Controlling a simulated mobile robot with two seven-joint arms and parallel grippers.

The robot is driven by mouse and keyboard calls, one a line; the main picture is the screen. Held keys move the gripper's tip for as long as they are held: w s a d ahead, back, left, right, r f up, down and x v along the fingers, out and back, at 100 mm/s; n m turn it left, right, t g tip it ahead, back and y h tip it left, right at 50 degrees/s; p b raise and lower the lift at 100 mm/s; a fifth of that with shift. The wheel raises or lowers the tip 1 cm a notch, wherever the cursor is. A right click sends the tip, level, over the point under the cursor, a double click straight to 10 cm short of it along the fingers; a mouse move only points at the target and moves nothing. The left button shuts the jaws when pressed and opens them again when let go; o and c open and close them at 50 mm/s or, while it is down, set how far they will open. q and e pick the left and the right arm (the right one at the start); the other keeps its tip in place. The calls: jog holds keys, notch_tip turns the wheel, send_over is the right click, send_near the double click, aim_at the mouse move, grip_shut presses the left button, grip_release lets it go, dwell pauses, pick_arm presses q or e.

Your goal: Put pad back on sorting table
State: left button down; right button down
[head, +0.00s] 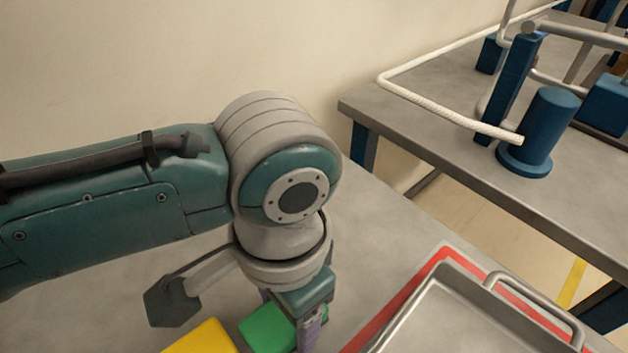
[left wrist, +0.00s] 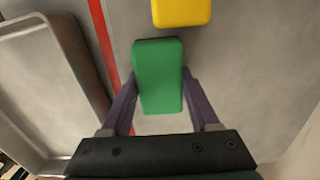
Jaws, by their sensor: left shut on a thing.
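A green block-shaped pad (head: 268,327) is at the bottom of the head view, partly hidden by my left gripper. In the left wrist view the green pad (left wrist: 158,75) lies lengthwise between the two purple fingers. My left gripper (head: 290,316) points down and is shut on it, one finger on each long side. The grey table (head: 370,220) lies below; whether the pad touches it I cannot tell. A yellow block (head: 203,340) is beside the green pad, and the left wrist view shows it too (left wrist: 182,10). My right gripper is not in view.
A metal tray (head: 440,310) with a raised handle (head: 535,305) stands right of the gripper, inside a red border (head: 400,300). Another table (head: 420,125), with a blue cylinder (head: 540,130) and white pipe (head: 440,110), stands beyond a floor gap. Bare tabletop lies between gripper and tray.

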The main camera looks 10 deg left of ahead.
pick_arm(q)
jog(key=shift+f, duration=0.15)
jog(key=shift+c, duration=0.6)
grip_release()
notch_tip(320, 180, up, 12)
jog(key=p, duration=0.3)
jog(key=s+d+f+n+t+h, duration=0.1)
jog(key=s+d+n+t+h, duration=0.1)
jog(key=s+h, duration=0.15)
jog(key=s+a+n+t+y, duration=0.2)
jog(key=s+a, duration=0.4)
jog(key=a, duration=0.8)
jog(key=shift+s+r+n+y, duration=0.2)
jog(key=shift+n+y, duration=0.35)
jog(key=shift+n, duration=0.25)
